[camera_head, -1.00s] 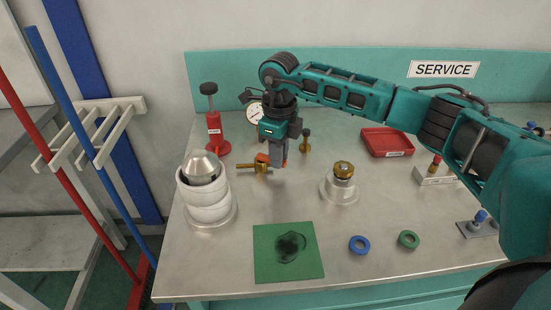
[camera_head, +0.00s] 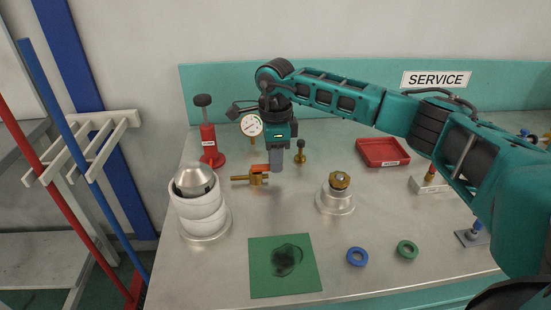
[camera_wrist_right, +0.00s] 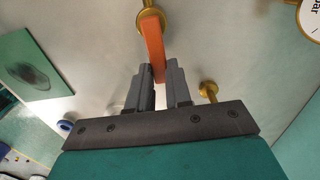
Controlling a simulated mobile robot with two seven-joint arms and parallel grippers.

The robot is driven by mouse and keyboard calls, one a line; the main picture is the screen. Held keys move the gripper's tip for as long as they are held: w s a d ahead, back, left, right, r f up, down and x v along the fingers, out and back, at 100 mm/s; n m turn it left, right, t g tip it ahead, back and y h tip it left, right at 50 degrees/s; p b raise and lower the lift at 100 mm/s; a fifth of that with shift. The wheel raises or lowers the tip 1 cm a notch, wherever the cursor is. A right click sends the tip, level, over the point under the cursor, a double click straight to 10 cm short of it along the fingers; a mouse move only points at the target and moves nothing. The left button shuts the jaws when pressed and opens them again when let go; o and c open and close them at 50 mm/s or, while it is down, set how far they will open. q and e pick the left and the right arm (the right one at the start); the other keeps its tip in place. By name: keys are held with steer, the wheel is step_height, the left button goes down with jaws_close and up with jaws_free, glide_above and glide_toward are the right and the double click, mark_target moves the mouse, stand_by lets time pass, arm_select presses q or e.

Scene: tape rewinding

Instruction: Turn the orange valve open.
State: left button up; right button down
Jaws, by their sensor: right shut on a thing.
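The orange valve handle (camera_head: 260,168) sits on a brass valve body (camera_head: 257,180) on the steel bench, left of the bench's middle. In the right wrist view the orange handle (camera_wrist_right: 153,45) is a flat bar running from the brass fitting (camera_wrist_right: 150,14) down between the fingertips. My right gripper (camera_head: 276,168) points down at the handle's end and is shut on it; the fingers also show in the right wrist view (camera_wrist_right: 160,76). The gripper hides part of the handle in the head view. My left gripper is not in view.
A pressure gauge (camera_head: 251,125) and a small brass knob (camera_head: 300,153) stand close behind the gripper. A red bottle-like pump (camera_head: 209,148) and stacked white rolls (camera_head: 203,215) stand to the left. A green mat (camera_head: 285,266) lies in front, with bare bench between.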

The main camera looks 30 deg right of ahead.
stand_by(0.3)
steer(key=c, duration=1)
jaws_free()
steer(key=shift+c, duration=0.2)
step_height(320, 180, up, 13)
steer(key=shift+p, duration=0.4)
